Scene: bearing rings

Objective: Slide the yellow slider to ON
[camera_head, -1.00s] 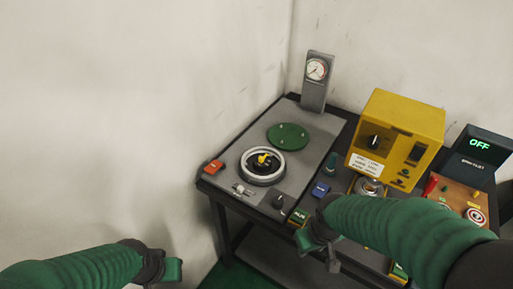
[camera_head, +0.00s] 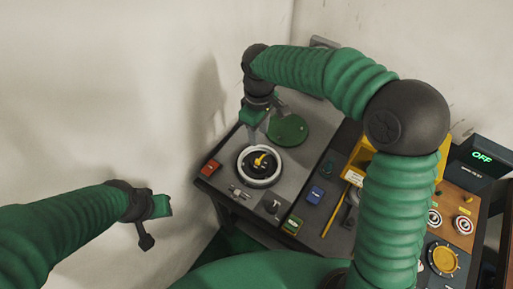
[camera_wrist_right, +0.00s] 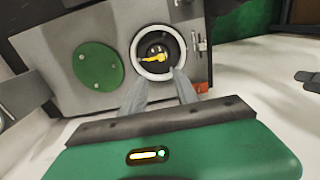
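A yellow piece (camera_head: 262,160) sits in the dark centre of a pale ring (camera_head: 246,176) on the grey panel; I take it for the yellow slider, but no ON mark is readable by it. In the right wrist view the yellow piece (camera_wrist_right: 155,57) lies inside the ring, just beyond the fingertips. My right gripper (camera_head: 260,128) is over the panel at the ring's far side, and its fingers (camera_wrist_right: 160,82) are apart with nothing between them. My left gripper (camera_head: 154,226) hangs at the left, away from the table; its opening is unclear.
A green disc (camera_head: 289,130) lies beside the ring. My right arm hides much of the yellow box (camera_head: 359,161). A display (camera_head: 482,156) reads OFF.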

